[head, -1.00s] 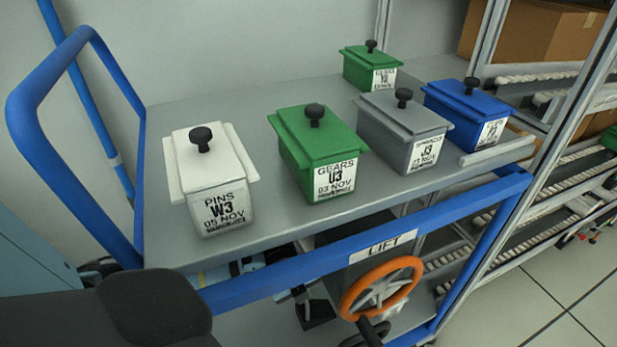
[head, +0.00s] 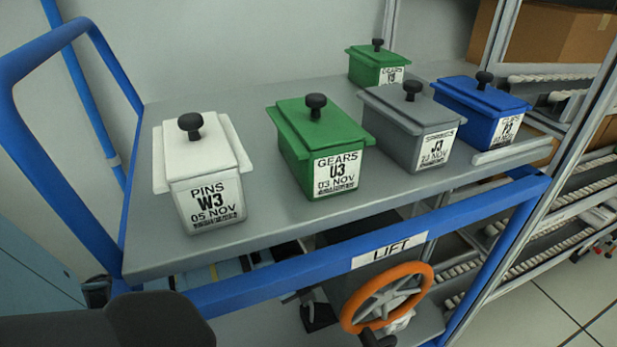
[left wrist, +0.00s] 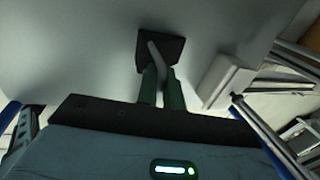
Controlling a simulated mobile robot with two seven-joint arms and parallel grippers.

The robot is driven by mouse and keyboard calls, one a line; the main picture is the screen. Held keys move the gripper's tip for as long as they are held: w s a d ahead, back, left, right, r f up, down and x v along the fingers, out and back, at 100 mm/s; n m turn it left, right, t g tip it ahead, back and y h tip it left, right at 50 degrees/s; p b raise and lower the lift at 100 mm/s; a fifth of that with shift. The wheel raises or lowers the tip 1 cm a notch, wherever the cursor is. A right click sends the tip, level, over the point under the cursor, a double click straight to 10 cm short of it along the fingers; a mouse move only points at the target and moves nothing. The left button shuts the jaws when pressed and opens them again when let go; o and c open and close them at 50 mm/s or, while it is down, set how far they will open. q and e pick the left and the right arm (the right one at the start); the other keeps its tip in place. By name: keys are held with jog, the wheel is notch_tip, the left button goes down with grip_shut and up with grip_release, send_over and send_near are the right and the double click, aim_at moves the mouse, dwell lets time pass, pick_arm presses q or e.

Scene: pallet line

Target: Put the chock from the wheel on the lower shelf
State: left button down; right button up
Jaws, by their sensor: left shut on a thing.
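The chock is a small dark block with a pale grey handle (left wrist: 172,48) in the left wrist view. The green fingers of my left gripper (left wrist: 161,88) are shut on its handle. In the head view, a black block that looks like the chock (head: 319,317) shows under the trolley's top deck, over the grey lower shelf (head: 258,325). Most of my left gripper is hidden there by the deck and blue rail. I cannot tell whether the block touches the shelf. My right gripper is not in view.
On the top deck (head: 260,225) stand a white bin (head: 203,170), two green bins (head: 318,150) (head: 378,66), a grey bin (head: 408,125) and a blue bin (head: 480,108). An orange handwheel (head: 428,285) sits below the LIFT label (head: 390,250). A roller rack stands at right.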

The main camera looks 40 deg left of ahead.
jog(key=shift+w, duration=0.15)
pick_arm(q)
jog(key=c, duration=1.5)
grip_release()
jog(key=shift+c, duration=0.2)
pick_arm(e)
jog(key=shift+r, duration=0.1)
